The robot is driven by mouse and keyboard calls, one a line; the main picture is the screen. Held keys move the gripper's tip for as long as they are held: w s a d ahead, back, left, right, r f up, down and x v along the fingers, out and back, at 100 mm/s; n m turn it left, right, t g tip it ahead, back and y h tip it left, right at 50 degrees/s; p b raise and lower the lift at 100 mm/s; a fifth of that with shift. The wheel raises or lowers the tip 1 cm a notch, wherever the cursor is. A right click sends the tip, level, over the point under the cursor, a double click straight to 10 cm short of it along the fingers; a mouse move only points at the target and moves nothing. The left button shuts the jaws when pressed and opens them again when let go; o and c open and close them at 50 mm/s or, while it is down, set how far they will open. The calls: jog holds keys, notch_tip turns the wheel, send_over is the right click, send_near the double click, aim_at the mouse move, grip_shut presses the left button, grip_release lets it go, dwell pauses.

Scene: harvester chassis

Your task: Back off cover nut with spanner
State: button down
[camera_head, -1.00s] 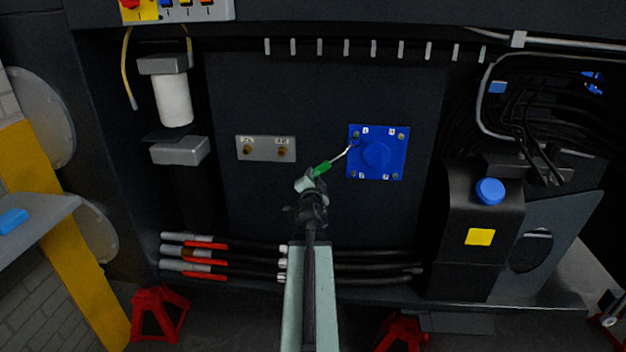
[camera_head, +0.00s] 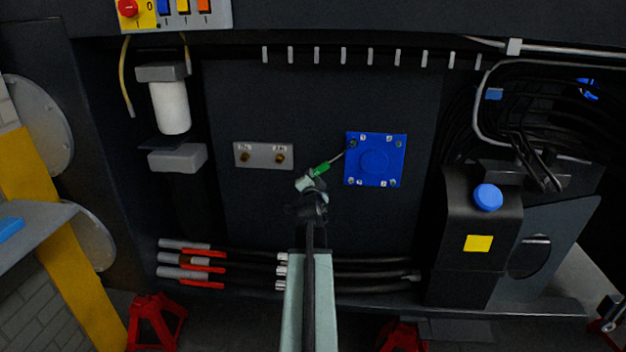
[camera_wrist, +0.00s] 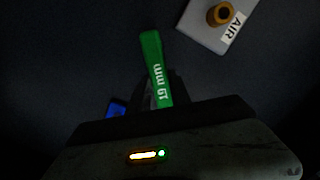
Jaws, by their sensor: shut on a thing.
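The spanner (camera_head: 321,169) has a green handle marked 19 mm, which also shows in the wrist view (camera_wrist: 155,65). My gripper (camera_head: 311,181) is shut on this handle, left of and slightly below the blue square cover (camera_head: 374,161). The spanner's thin grey shank slants up and right to the cover's upper left corner, where a nut (camera_head: 352,143) sits. The spanner's head is too small and dark to tell whether it is seated on that nut. Other nuts show at the cover's other corners. In the wrist view the gripper's fingers (camera_wrist: 164,92) are dark around the handle's lower end.
A grey plate with two brass fittings (camera_head: 264,155) is left of my gripper; one fitting is labelled AIR in the wrist view. Hoses (camera_head: 365,289) run below. A black tank with a blue cap (camera_head: 488,198) stands right.

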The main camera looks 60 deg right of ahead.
jog(key=shift+w+d, duration=0.2)
jog(key=shift+d, duration=0.4)
jog(key=shift+s+d+f+n+b, duration=0.2)
jog(key=shift+s+f+n+b, duration=0.3)
jog(key=shift+s+f, duration=0.1)
jog(key=shift+s+d+f+n+b, duration=0.2)
jog(key=shift+s+f+n+b, duration=0.3)
jog(key=shift+s+f, duration=0.05)
jog(key=shift+s+d+f+n+g+b, duration=0.15)
jog(key=shift+s+d+f+n+b, duration=0.1)
jog(key=shift+s+f+n+b, duration=0.3)
jog(key=shift+s+d+f+n+g+b, duration=0.15)
jog(key=shift+s+d+f+n+b, duration=0.1)
jog(key=shift+s+f+n, duration=0.35)
jog(key=shift+s+r, duration=0.15)
jog(key=shift+r, duration=0.05)
